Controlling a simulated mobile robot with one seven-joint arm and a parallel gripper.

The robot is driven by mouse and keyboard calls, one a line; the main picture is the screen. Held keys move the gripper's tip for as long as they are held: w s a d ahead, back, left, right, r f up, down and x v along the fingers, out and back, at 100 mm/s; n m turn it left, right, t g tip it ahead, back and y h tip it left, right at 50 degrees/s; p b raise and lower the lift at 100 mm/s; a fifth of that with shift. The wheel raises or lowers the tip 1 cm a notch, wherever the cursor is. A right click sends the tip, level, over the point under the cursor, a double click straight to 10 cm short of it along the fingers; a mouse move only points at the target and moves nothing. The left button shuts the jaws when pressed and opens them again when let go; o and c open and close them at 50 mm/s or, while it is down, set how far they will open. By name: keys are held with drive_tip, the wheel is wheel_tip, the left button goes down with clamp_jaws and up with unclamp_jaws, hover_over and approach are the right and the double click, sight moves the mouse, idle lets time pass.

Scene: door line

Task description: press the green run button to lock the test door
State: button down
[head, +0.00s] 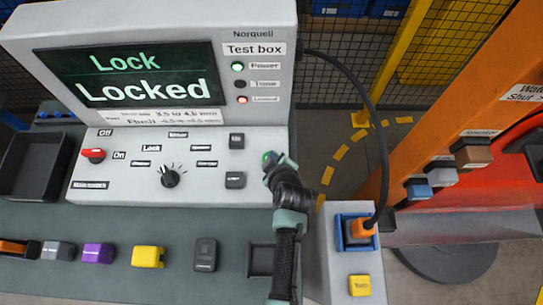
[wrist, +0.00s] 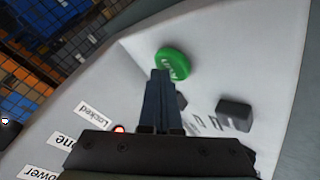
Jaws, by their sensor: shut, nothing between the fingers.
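The test box (head: 255,95) has a dark display (head: 130,75) that reads "Lock" and "Locked". Its green Power lamp (head: 238,67) and red Locked lamp (head: 242,100) are lit. The green run button (wrist: 173,64) is round and sits on the box's pale panel in the wrist view. In the head view only a bit of green (head: 267,157) shows at my gripper's tip. My gripper (wrist: 160,76) is shut and empty. Its fingertips overlap the button's lower left edge in the wrist view; I cannot tell if they touch it.
The panel also bears a red switch (head: 93,155), a black knob (head: 170,178) and dark buttons (head: 236,141). A black cable (head: 380,130) runs from the box to an orange plug (head: 361,228) at the right. An orange frame (head: 425,90) stands further right.

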idle(0.4)
drive_tip(key=shift+r+p, duration=0.75)
drive_tip(key=shift+r, duration=0.1)
drive_tip(key=shift+r+p, duration=2)
drive_tip(key=shift+r, duration=0.5)
wheel_tip(320, 180, up, 9)
drive_tip(key=p, duration=0.7)
drive_tip(key=shift+f, duration=0.2)
